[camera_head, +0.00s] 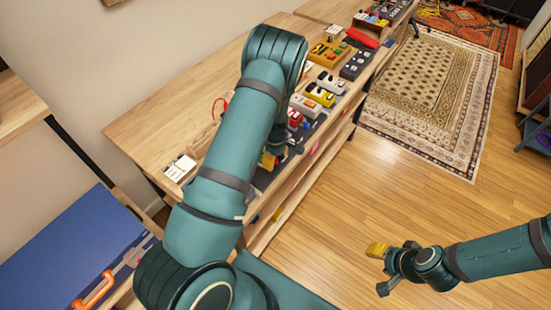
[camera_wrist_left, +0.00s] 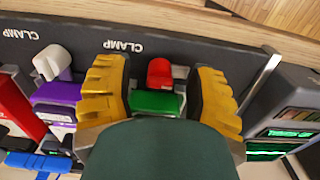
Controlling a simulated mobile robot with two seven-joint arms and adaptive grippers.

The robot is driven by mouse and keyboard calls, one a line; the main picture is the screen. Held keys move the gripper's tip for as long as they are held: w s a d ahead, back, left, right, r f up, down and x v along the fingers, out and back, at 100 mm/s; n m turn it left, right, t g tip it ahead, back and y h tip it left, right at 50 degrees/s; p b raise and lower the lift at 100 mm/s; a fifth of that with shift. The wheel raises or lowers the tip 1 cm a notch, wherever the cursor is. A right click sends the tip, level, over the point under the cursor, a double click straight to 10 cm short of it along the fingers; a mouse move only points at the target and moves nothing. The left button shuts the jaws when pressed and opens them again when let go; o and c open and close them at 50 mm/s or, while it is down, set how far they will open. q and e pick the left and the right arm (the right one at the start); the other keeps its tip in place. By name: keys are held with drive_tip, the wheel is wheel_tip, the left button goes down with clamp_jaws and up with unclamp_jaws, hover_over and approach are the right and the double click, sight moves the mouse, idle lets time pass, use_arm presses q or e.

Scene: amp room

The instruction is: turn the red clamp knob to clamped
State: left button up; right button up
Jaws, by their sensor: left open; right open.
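The red clamp knob (camera_wrist_left: 159,73) shows in the left wrist view, beside a "CLAMP" label on a dark board (camera_wrist_left: 200,48). A green block (camera_wrist_left: 157,102) sits right against it. My left gripper (camera_wrist_left: 160,88) is open, with one yellow finger on each side of the knob and visible gaps between. In the head view my left arm covers this gripper and the knob cannot be made out. My right gripper (camera_head: 382,270) is open and empty over the wooden floor, well away from the shelf.
A wooden shelf (camera_head: 150,127) carries several pedals, including a yellow one (camera_head: 321,95). In the left wrist view a white knob (camera_wrist_left: 52,62) and a purple pedal (camera_wrist_left: 56,95) stand left, a dark device (camera_wrist_left: 290,112) right. A blue case (camera_head: 70,245) lies lower left.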

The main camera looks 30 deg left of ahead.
use_arm(q)
clamp_jaws()
drive_tip(key=shift+m, duration=0.3)
drive_tip(key=shift+s+m+b, duration=0.1)
drive_tip(key=shift+m+b, duration=0.65)
drive_tip(key=shift+m, duration=0.25)
drive_tip(key=shift+m+b, duration=0.6)
drive_tip(key=shift+m, duration=0.9)
drive_tip(key=shift+s, duration=0.1)
